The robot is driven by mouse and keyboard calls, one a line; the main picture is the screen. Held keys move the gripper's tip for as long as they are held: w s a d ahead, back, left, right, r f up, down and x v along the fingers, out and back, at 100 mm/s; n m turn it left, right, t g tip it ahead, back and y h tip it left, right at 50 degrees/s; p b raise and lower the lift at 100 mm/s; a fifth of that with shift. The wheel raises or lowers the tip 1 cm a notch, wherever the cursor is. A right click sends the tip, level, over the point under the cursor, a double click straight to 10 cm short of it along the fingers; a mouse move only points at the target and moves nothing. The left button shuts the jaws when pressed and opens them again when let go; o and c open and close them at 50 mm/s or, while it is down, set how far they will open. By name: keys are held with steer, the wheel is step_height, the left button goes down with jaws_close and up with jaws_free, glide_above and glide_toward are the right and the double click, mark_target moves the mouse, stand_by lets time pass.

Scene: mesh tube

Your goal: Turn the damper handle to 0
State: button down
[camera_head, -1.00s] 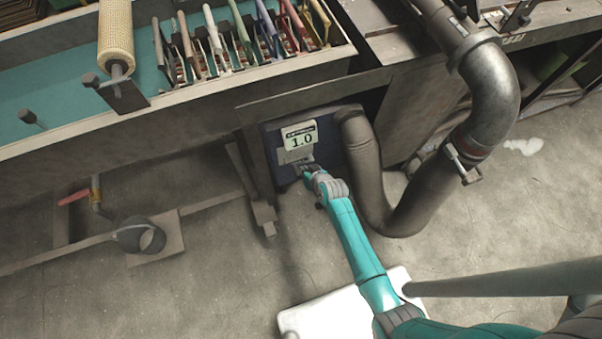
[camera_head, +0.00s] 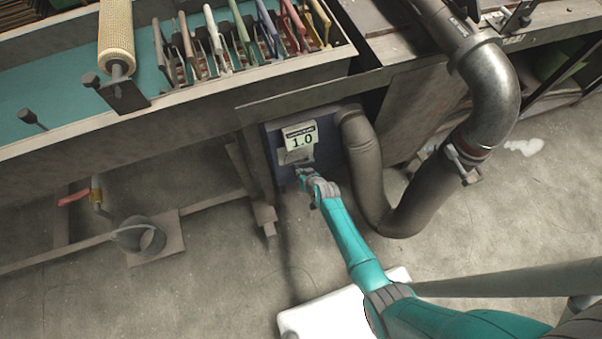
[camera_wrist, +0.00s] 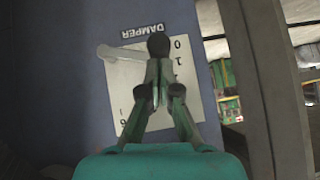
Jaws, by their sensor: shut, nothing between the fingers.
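The damper plate (camera_wrist: 113,88) is white, marked DAMPER and numbered, and appears upside down in the wrist view. The 0 is at its upper right, with the 1 just below. The pale damper handle (camera_wrist: 118,54) is a bar reaching from behind the fingers to the upper left. Its inner end is hidden. My gripper (camera_wrist: 158,47) is shut and empty in front of the plate, its tips beside the handle; I cannot tell whether they touch it. In the head view my gripper (camera_head: 303,174) is just below the display (camera_head: 300,137), which reads 1.0.
The plate is on a blue-grey box (camera_head: 328,135) under the bench. A thick dark hose (camera_head: 362,150) runs close on its right, joining a metal pipe (camera_head: 492,90). A bench leg (camera_head: 262,210) is on the left. The floor in front (camera_head: 240,270) is fairly clear.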

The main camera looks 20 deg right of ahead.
steer(key=shift+a+f, duration=0.55)
steer(key=shift+f, duration=0.3)
steer(key=shift+a+f, duration=0.5)
steer(key=shift+f, duration=0.3)
steer(key=shift+s, duration=0.1)
